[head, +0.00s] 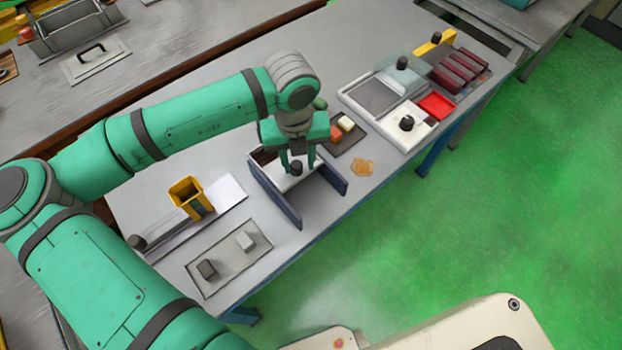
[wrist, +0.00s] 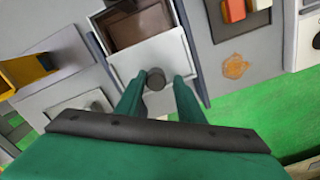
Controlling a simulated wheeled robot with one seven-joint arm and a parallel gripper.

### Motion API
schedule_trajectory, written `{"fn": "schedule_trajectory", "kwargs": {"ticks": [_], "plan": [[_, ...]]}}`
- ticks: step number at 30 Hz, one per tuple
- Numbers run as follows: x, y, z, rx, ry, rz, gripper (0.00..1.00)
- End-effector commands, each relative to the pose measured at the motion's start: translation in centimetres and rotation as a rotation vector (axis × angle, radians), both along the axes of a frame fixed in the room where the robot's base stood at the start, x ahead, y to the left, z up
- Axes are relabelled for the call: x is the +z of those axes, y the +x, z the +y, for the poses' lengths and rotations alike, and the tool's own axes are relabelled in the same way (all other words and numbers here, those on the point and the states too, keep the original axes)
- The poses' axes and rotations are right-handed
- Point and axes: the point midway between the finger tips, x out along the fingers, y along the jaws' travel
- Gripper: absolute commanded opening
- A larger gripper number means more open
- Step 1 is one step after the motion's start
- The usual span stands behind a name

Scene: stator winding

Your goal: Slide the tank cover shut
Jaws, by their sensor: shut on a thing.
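The tank (head: 264,158) stands near the middle of the bench, with blue side rails (head: 333,178) reaching toward the bench's front edge. Its white cover (wrist: 130,64) lies between the rails. In the wrist view a brown opening (wrist: 137,27) shows beyond the cover, so the tank is partly uncovered. A dark round knob (wrist: 155,79) stands on the cover. My gripper (head: 298,166) is over the cover from above, its two green fingers on either side of the knob and shut on it. The fingers hide part of the cover in the head view.
A dark tray with an orange and a cream block (head: 346,124) is just right of the tank. An orange-brown spill (head: 362,167) lies near it. A yellow holder (head: 190,196) and a grey plate with two blocks (head: 228,257) are left. A panel with a red tray (head: 436,106) is farther right.

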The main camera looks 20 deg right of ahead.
Motion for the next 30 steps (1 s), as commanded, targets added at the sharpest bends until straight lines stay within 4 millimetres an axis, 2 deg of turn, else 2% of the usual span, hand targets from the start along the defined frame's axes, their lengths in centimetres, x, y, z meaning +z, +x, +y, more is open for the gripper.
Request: {"fn": "schedule_trajectory", "kwargs": {"ticks": [1,30], "plan": [[-1.6,-0.5,0.6,0.004,0.02,0.03,0.22],[-1.6,3.3,2.0,0.002,0.023,0.031,0.22]]}}
